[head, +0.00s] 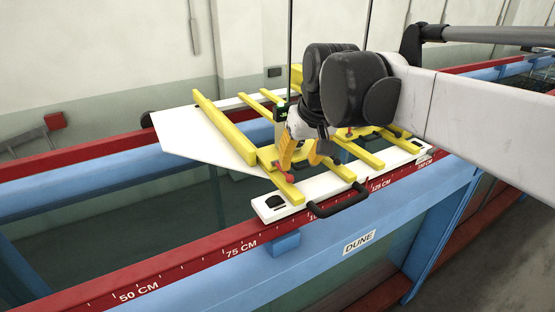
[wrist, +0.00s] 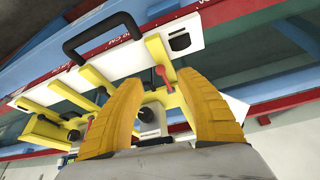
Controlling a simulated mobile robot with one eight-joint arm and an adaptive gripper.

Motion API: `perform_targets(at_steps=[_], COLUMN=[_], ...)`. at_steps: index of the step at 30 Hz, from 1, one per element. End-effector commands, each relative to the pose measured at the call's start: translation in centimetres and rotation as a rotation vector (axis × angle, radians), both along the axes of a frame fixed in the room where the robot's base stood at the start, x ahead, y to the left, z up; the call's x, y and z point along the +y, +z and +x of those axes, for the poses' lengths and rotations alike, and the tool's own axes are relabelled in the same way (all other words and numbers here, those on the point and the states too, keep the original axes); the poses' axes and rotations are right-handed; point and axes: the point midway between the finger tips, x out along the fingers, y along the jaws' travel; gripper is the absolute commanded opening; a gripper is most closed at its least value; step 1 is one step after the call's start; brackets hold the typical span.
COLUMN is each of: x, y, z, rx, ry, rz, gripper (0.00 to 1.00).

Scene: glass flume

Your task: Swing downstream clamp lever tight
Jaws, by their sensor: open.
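A red clamp lever (head: 282,168) stands on the yellow frame at the near left end of the carriage; the wrist view shows this lever (wrist: 163,76) between and just beyond my fingertips. My gripper (head: 301,162) is open, its yellow-orange fingers pointing down beside that lever. In the wrist view the open gripper (wrist: 157,78) has a finger on either side of the lever, with no clear contact. A second red lever (head: 349,132) stands farther right on the frame. I cannot tell from labels which lever is downstream. My wrist hides part of the frame.
The carriage's white end plate (head: 268,208) rests on the red rail (head: 190,258), with a black handle (head: 342,203) in front. Yellow bars (head: 222,125) and a white sloping panel (head: 190,135) lie close around my gripper. A blue beam (head: 300,262) runs below the rail.

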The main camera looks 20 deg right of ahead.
Motion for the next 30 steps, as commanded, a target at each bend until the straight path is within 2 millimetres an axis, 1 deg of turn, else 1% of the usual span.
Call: perform_targets(at_steps=[1, 3, 5, 8, 11, 18, 21, 25, 30], x=[-0.1, -0.1, -0.2, -0.2, -0.1, 0.0, 0.0, 0.1, 0.1], y=[0.3, 0.5, 0.5, -0.1, -1.5, -6.0, -7.5, -8.8, -9.4], z=[1.1, 2.0, 2.4, 3.0, 3.5, 5.3, 5.9, 6.4, 6.6], rx=[0.01, 0.022, 0.026, 0.029, 0.028, 0.028, 0.027, 0.027, 0.027], ry=[0.003, 0.007, 0.008, 0.01, 0.01, 0.01, 0.01, 0.01, 0.01], rz=[0.0, 0.0, 0.0, 0.001, 0.001, 0.001, 0.001, 0.001, 0.001], gripper=[0.42, 0.42, 0.42, 0.42, 0.42, 0.42, 0.42, 0.42, 0.42])
